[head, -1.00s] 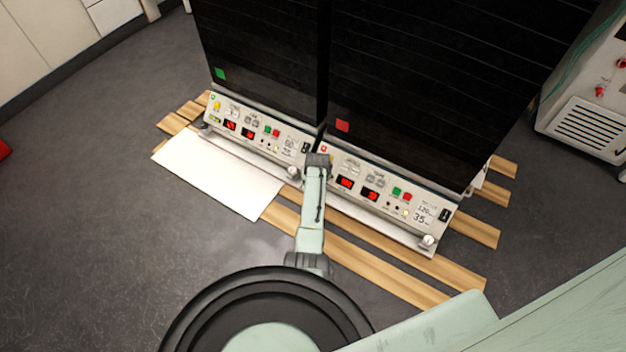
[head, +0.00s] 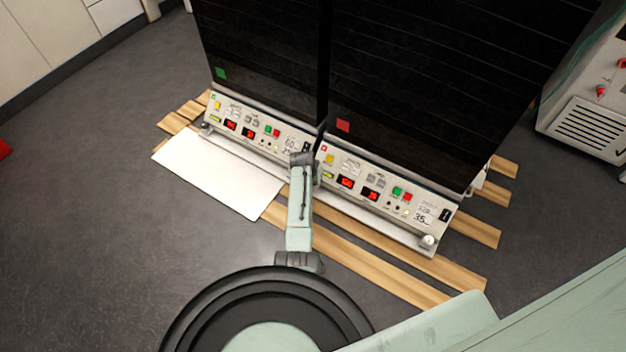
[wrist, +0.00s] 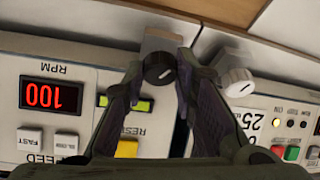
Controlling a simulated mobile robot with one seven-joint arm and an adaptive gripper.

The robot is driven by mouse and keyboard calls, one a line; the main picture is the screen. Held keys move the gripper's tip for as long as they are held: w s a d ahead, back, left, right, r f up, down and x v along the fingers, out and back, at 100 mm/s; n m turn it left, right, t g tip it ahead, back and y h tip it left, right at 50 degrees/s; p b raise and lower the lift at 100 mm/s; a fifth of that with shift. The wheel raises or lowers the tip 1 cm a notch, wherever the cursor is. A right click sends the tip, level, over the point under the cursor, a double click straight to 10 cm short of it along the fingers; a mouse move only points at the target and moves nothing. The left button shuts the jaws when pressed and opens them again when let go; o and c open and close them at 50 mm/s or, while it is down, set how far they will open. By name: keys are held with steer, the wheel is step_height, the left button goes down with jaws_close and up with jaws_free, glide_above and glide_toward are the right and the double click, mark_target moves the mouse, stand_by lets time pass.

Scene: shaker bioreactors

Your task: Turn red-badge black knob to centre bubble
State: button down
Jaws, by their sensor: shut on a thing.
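The black knob (wrist: 160,68), with a white pointer line, sits between my gripper's fingertips (wrist: 162,76) in the wrist view. The fingers are shut on its sides. In the head view my gripper (head: 314,166) is at the left end of the right shaker's panel and hides the knob. That shaker has a red badge (head: 342,125) on its dark front. The yellow-green bubble level (wrist: 137,104) is partly covered by a finger; it also shows in the head view (head: 327,175). I cannot make out where its bubble sits.
A white knob (wrist: 237,81) stands close to the right of my fingers in the wrist view. The red RPM display (wrist: 50,95) reads 100. The left shaker bears a green badge (head: 221,74). A white board (head: 215,175) and wooden slats (head: 380,265) lie on the floor in front.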

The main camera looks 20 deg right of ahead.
steer(key=m+g+b, duration=0.1)
steer(key=m, duration=0.1)
steer(key=m+h+b, duration=0.1)
steer(key=m+b, duration=0.1)
steer(key=m, duration=0.1)
steer(key=shift+w+a+f+m+g, duration=0.2)
steer(key=shift+m+g, duration=0.1)
steer(key=shift+g, duration=0.1)
steer(key=m+g+b, duration=0.1)
steer(key=m+b, duration=0.2)
steer(key=shift+w+m+h+b, duration=0.1)
steer(key=shift+m+h+b, duration=0.2)
steer(key=shift+b, duration=0.1)
steer(key=shift+r+m+g+b, duration=0.15)
steer(key=shift+m+g+b, duration=0.4)
steer(key=shift+m, duration=0.25)
steer(key=c, duration=1.6)
jaws_free()
steer(key=v, duration=1.2)
